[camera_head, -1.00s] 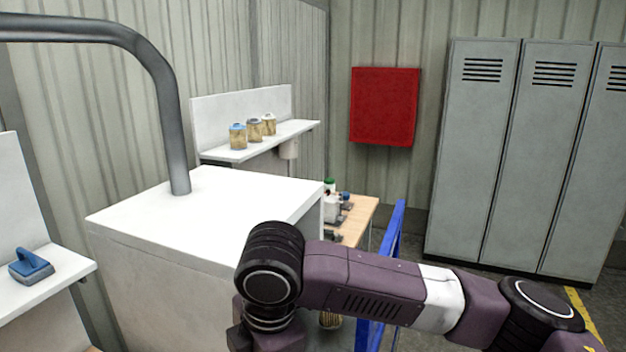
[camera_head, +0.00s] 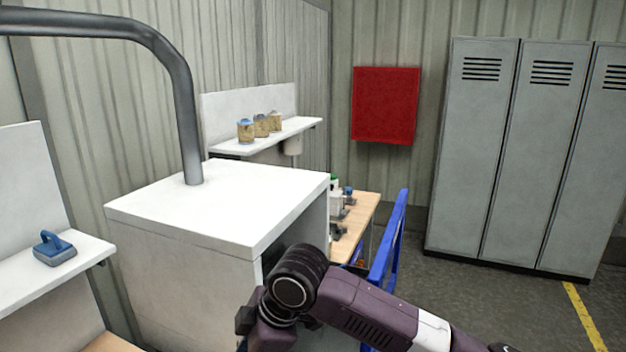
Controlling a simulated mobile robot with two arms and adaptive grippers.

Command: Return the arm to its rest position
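One of my arms, purple with black joints and a white band, comes in from the lower right. Its wrist is at the right front edge of the white cabinet (camera_head: 215,205). Its gripper is not clearly visible; only dark parts below the wrist show at the bottom edge, so what it may hold is hidden. My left arm and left gripper are out of view.
Several filter cartridges (camera_head: 246,132) stand on a white wall shelf (camera_head: 305,126). A blue frame (camera_head: 390,240) stands beside a wooden bench (camera_head: 360,215). Grey lockers (camera_head: 535,150) stand right, with open floor before them.

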